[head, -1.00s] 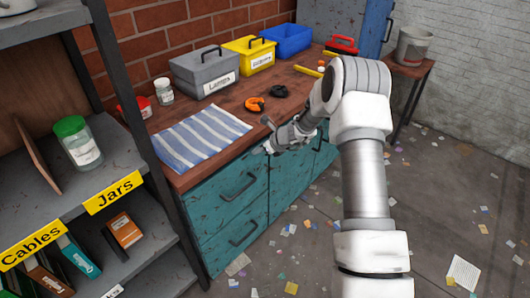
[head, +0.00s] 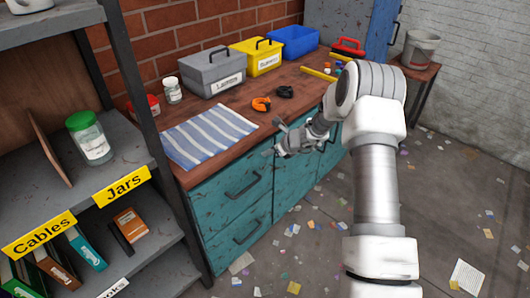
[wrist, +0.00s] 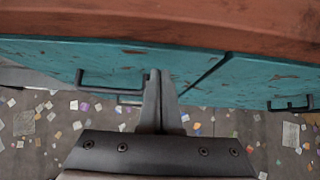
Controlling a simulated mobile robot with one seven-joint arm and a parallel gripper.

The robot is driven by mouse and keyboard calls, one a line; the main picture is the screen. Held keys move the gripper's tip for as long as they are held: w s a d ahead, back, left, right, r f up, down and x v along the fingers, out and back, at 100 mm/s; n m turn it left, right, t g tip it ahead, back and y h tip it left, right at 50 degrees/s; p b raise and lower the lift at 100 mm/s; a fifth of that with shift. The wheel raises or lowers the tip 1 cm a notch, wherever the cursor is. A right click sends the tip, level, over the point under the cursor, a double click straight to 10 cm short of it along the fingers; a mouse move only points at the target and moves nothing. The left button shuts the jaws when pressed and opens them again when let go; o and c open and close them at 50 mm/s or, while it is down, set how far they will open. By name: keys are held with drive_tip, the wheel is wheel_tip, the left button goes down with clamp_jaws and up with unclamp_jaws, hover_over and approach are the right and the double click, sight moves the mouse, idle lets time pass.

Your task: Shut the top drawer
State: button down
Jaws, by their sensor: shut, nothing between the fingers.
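The top drawer (head: 212,200) is the upper teal front at the left of the bench cabinet, with a dark bar handle (head: 243,187). Its front looks flush, or nearly so, with the cabinet. In the wrist view, the drawer front (wrist: 60,58) runs level under the wooden top, with its handle (wrist: 110,80) left of the fingers. My gripper (head: 269,152) is shut and empty, near the right end of the drawer front. In the wrist view, the fingertips (wrist: 154,74) overlap the teal front left of a dark seam. I cannot tell whether they touch it.
A lower drawer handle (head: 246,233) sits below. A shelf (head: 150,155) stands close at left. Paper scraps litter the open floor (head: 440,190).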

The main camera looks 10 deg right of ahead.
drive_tip(key=s+d+f+p+v, duration=0.1)
drive_tip(key=p+v, duration=0.1)
drive_tip(key=v, duration=0.9)
drive_tip(key=s+a+r+n+g, duration=0.1)
drive_tip(key=s+a+r+n, duration=0.3)
drive_tip(key=s+r+n, duration=0.45)
drive_tip(key=s+a+r+n+g, duration=0.1)
drive_tip(key=s+a+r+n, duration=0.45)
drive_tip(key=r, duration=0.55)
drive_tip(key=s+d+r+n+h, duration=0.25)
drive_tip(key=s+n, duration=0.45)
drive_tip(key=s, duration=0.4)
drive_tip(key=s+d+r+n+h, duration=0.25)
drive_tip(key=s+n, duration=0.45)
drive_tip(key=s, duration=0.4)
wheel_tip(320, 180, up, 14)
drive_tip(key=p, duration=1.3)
drive_tip(key=shift+s+f+t+h, duration=0.15)
drive_tip(key=shift+t+h, duration=0.15)
